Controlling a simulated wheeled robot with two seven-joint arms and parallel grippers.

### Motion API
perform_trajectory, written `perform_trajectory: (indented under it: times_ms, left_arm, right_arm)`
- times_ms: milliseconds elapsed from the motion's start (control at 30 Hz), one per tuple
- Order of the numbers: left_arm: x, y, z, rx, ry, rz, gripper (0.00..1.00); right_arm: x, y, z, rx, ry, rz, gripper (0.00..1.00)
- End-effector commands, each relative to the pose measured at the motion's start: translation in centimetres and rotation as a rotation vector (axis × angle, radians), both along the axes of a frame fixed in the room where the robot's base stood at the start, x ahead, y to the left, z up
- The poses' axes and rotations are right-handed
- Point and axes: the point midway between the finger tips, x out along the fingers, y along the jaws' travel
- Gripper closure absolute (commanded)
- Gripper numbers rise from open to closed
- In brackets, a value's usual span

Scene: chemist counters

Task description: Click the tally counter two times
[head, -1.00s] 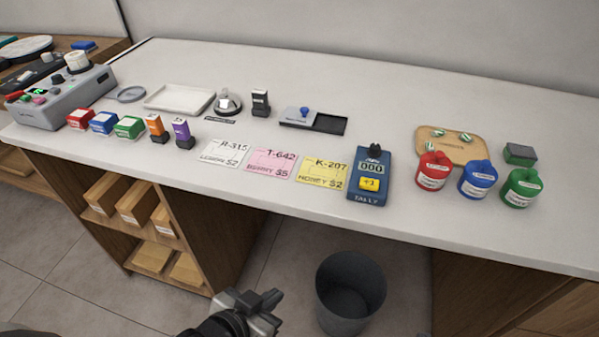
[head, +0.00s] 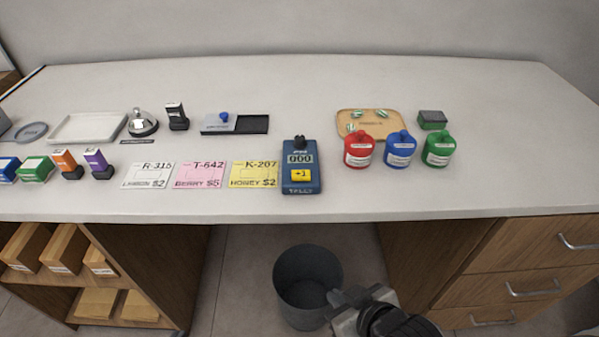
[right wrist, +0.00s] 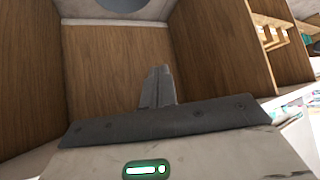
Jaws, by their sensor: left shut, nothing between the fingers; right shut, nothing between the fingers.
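The tally counter (head: 301,183) is a blue box lying near the counter's front edge. Its display reads 000, and it has a yellow +1 button (head: 301,175) and a black knob at its top. My right gripper (head: 340,297) is low in the head view, below and to the right of the tally counter, in front of the counter and apart from it. In the right wrist view its fingers (right wrist: 157,88) are together with nothing between them. My left gripper is out of view.
Yellow, pink and white cards (head: 253,174) lie left of the tally counter. Red (head: 358,152), blue and green bottles stand to its right, by a wooden tray (head: 390,118). A grey bin (head: 305,275) is on the floor. The counter's right end is clear.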

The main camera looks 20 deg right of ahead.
Motion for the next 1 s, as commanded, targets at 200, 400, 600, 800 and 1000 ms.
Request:
perform_trajectory:
  times_ms: [200, 400, 600, 800, 1000]
  left_arm:
    - [0.2, -0.1, -0.1, -0.012, -0.009, 0.001, 1.0]
    - [0.3, -0.2, -0.3, -0.021, -0.012, 0.005, 1.0]
    - [0.2, -0.3, -0.2, -0.025, -0.011, 0.008, 1.0]
    - [0.2, -0.2, -0.2, -0.025, -0.011, 0.008, 1.0]
    - [0.2, -0.2, -0.2, -0.024, -0.011, 0.008, 1.0]
  right_arm:
    - [-0.7, -1.7, 1.9, -0.078, 0.182, -0.002, 1.0]
    - [0.6, -1.6, 5.7, -0.133, 0.253, 0.087, 1.0]
    - [5.0, 1.0, 10.3, -0.176, 0.141, 0.279, 1.0]
    - [9.6, 3.5, 15.5, -0.258, -0.023, 0.491, 1.0]
    - [13.9, 3.9, 22.0, -0.418, -0.158, 0.676, 1.0]
